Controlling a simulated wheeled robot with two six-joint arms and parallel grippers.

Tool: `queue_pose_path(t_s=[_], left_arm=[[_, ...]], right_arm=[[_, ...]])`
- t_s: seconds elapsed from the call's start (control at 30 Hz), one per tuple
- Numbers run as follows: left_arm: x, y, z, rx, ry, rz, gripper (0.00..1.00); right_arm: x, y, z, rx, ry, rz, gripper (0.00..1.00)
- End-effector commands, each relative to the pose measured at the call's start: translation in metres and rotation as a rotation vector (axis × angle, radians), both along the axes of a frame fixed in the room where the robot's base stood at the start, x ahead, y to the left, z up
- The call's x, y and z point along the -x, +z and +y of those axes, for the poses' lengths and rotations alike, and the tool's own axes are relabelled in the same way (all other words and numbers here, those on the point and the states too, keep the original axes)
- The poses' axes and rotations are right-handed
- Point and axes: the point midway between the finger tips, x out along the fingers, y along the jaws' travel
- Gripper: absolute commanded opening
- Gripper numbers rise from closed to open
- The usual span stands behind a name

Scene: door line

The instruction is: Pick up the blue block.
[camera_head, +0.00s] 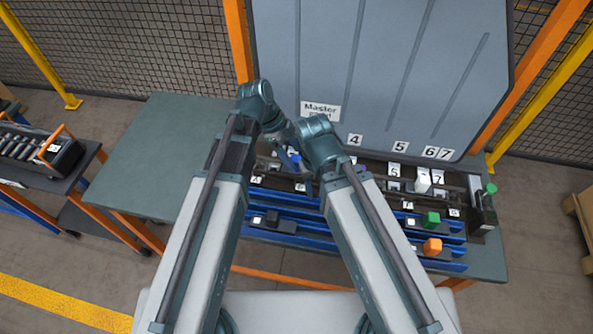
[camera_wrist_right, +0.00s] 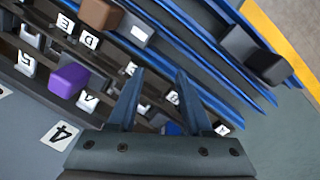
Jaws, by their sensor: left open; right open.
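A small blue patch (camera_wrist_right: 173,128), which looks like the blue block, shows in the right wrist view between the bases of my right gripper's fingers. It is mostly hidden by the gripper body. My right gripper (camera_wrist_right: 158,80) is open, with nothing held between its fingertips, above the dark rack. My left gripper (camera_head: 293,158) is small and partly hidden in the head view, over the left part of the rack and close to the right arm. I cannot make out the blue block clearly in the head view.
A purple block (camera_wrist_right: 69,80) and a brown block (camera_wrist_right: 100,14) stand near labelled slots. A green block (camera_head: 431,219), an orange block (camera_head: 432,247) and a white block (camera_head: 423,180) are on the right. Blue rails run along the front. The table's left part (camera_head: 165,150) is clear.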

Motion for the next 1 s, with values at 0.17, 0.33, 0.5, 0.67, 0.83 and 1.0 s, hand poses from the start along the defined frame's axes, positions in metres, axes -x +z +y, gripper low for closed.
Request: queue_pose_path(t_s=[0.17,0.33,0.5,0.67,0.83,1.0], left_arm=[[0.003,-0.027,-0.009,0.0,-0.001,0.001,0.75],[0.004,-0.029,-0.012,0.0,0.0,0.0,0.75],[0.004,-0.028,-0.012,0.0,0.0,0.0,0.71],[0.004,-0.028,-0.012,0.0,0.0,0.0,0.43],[0.004,-0.028,-0.011,0.0,0.0,0.0,0.12],[0.003,-0.028,-0.011,0.0,0.0,0.0,0.0]], right_arm=[[0.0,-0.027,0.0,0.0,0.0,0.0,0.5],[0.0,-0.029,0.0,0.0,0.0,0.0,0.5],[0.0,-0.028,0.0,0.0,0.0,0.0,0.5],[0.0,-0.028,0.0,0.0,0.0,0.0,0.5],[0.0,-0.028,0.0,0.0,0.0,0.0,0.5],[0.0,-0.028,0.0,0.0,0.0,0.0,0.5]])
